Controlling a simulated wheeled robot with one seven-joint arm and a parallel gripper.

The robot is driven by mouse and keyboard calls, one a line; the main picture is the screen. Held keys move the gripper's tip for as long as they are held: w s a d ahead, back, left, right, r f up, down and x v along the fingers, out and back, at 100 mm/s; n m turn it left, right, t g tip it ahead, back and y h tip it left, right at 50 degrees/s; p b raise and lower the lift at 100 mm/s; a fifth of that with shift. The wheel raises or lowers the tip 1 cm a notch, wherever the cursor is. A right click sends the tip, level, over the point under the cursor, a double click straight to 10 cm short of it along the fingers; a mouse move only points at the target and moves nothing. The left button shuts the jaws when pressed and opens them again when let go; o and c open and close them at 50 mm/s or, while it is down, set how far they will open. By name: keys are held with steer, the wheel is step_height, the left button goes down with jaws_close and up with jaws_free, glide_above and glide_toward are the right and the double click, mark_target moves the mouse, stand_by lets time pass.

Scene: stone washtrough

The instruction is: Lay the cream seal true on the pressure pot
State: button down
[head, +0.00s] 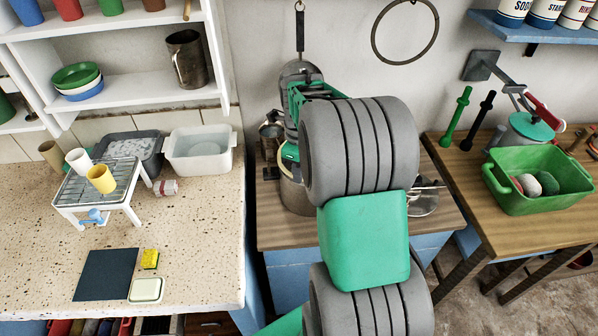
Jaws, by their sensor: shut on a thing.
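The pressure pot (295,197) is a brownish metal pot on the wooden worktop behind my arm. Only its left side shows; my grey and green arm hides the rest of it and most of its mouth. My gripper is hidden behind the arm, so its jaws do not show.
A shiny metal piece (424,200) lies right of the arm. A green tub (541,203) with rounded stones stands on the right table. The left stone counter holds a white rack (121,189) with cups, a white basin (199,163), a dark mat (106,275) and a yellow sponge (150,259).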

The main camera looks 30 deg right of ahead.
steer(key=shift+f, duration=0.25)
stand_by(0.4)
steer(key=shift+f+b, duration=0.4)
steer(key=shift+f, duration=0.15)
stand_by(1.1)
steer(key=c, duration=1.4)
jaws_free()
steer(key=shift+c, duration=0.2)
steer(key=shift+o, duration=0.3)
steer(key=o, duration=0.4)
steer(key=shift+o, duration=0.2)
